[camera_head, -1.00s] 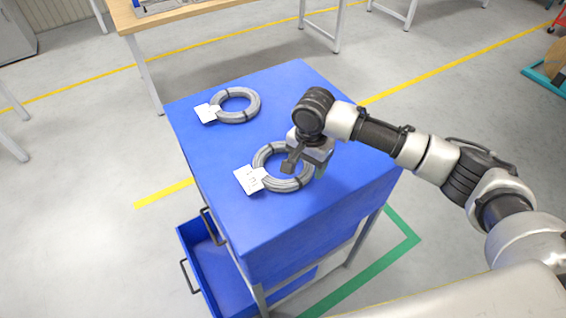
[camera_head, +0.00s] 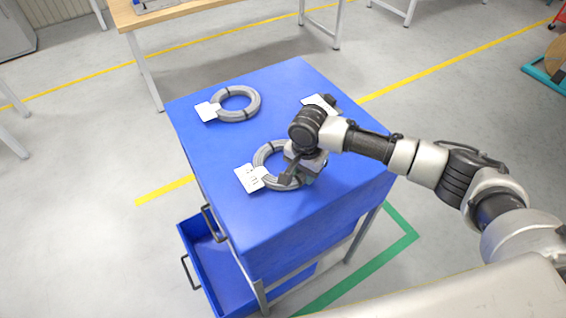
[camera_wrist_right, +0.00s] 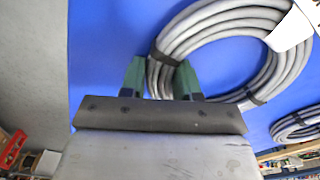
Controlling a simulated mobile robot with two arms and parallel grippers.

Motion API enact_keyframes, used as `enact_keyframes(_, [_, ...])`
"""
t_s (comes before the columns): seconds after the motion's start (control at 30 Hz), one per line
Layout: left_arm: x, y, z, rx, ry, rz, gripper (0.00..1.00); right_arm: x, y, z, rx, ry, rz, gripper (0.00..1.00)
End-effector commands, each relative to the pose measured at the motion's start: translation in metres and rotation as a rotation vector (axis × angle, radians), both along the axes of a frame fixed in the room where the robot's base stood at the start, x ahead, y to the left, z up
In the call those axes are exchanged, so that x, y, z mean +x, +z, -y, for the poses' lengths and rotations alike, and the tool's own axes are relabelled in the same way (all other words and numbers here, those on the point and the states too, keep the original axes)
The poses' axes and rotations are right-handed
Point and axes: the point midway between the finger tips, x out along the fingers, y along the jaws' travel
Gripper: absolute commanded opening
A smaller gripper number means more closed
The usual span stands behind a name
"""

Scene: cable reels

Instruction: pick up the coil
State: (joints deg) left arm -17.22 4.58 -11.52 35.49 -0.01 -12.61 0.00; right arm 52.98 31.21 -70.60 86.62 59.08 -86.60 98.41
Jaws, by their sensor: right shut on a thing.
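A grey cable coil (camera_head: 263,156) with dark bands and a white tag (camera_head: 249,178) lies on the blue top of a cabinet (camera_head: 215,165). My right gripper (camera_head: 298,176) is down at the coil's right side and is shut on its ring. In the right wrist view, the green fingertips (camera_wrist_right: 160,82) stand on either side of the coil's edge, and the coil (camera_wrist_right: 215,35) spreads out to the right. The coil appears to rest on the top. My arm hides part of its right side. My left gripper is not in view.
A second tagged coil (camera_head: 237,90) lies farther back on the cabinet. Another white tag (camera_head: 319,103) shows behind my right arm, with its item mostly hidden. An open blue drawer (camera_head: 208,262) sticks out low at the left. A wooden table (camera_head: 185,12) stands behind.

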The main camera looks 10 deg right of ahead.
Motion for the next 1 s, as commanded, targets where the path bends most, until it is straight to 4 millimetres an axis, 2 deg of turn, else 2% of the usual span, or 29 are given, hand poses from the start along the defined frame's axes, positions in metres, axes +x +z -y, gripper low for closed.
enact_keyframes(0.37, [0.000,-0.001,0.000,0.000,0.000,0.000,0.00,0.001,0.005,0.000,0.003,0.000,0.003,0.00])
enact_keyframes(0.47, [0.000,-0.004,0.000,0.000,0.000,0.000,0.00,0.001,0.012,-0.001,0.003,0.000,0.004,0.00])
enact_keyframes(0.63, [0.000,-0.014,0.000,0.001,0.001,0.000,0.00,0.002,0.041,-0.001,0.005,0.000,0.007,0.00])
enact_keyframes(1.0, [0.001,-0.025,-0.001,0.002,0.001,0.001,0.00,-0.067,0.087,0.043,0.000,-0.001,0.004,0.00])
